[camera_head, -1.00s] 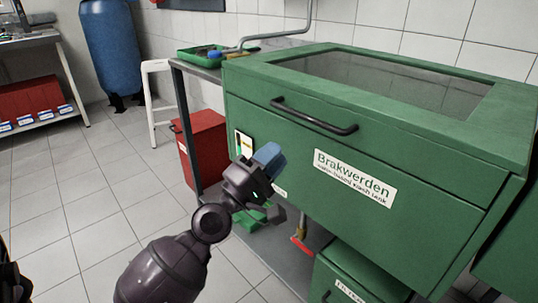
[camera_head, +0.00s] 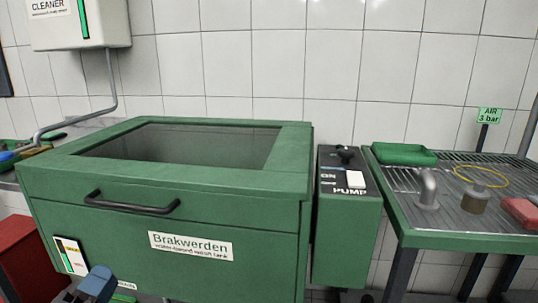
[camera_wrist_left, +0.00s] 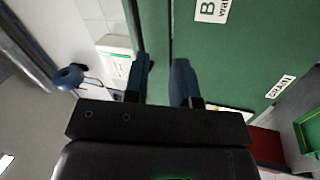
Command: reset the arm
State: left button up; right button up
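My left gripper (camera_head: 92,287) shows only as a blue fingertip part at the bottom left of the head view, in front of the green wash tank (camera_head: 75,215). The rest of that arm is below the picture. In the left wrist view the two dark blue fingers of this gripper (camera_wrist_left: 160,78) stand apart with an empty gap between them. The green front of the tank (camera_wrist_left: 235,55) lies beyond them. My right gripper is in neither view.
The tank has a dark handle (camera_head: 132,207) and a glass lid. A green pump box (camera_head: 345,230) stands at its right. Farther right, a grated bench (camera_head: 425,238) holds a green tray (camera_head: 404,153), metal parts and a yellow ring. A red cabinet (camera_head: 25,252) is at lower left.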

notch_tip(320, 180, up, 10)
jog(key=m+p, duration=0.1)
jog(key=p, duration=1.6)
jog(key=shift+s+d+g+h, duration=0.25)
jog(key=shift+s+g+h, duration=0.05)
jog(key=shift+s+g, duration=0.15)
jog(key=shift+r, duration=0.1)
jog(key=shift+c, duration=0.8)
pick_arm(q)
jog(key=s+d+f+m+g+y, duration=0.1)
jog(key=s+f+m+g, duration=0.2)
jog(key=s, duration=0.7)
jog(key=s+d+f+m+g+y, duration=0.1)
jog(key=s+d+f+m+g, duration=0.1)
jog(key=s+m, duration=0.4)
jog(key=s+d+f+m+g, duration=0.1)
jog(key=s+f+m+g, duration=0.3)
jog(key=s, duration=1.2)
jog(key=shift+s+d+m+g+y, duration=0.15)
jog(key=shift+d+m+g+y, duration=0.25)
jog(key=shift+m+g, duration=0.3)
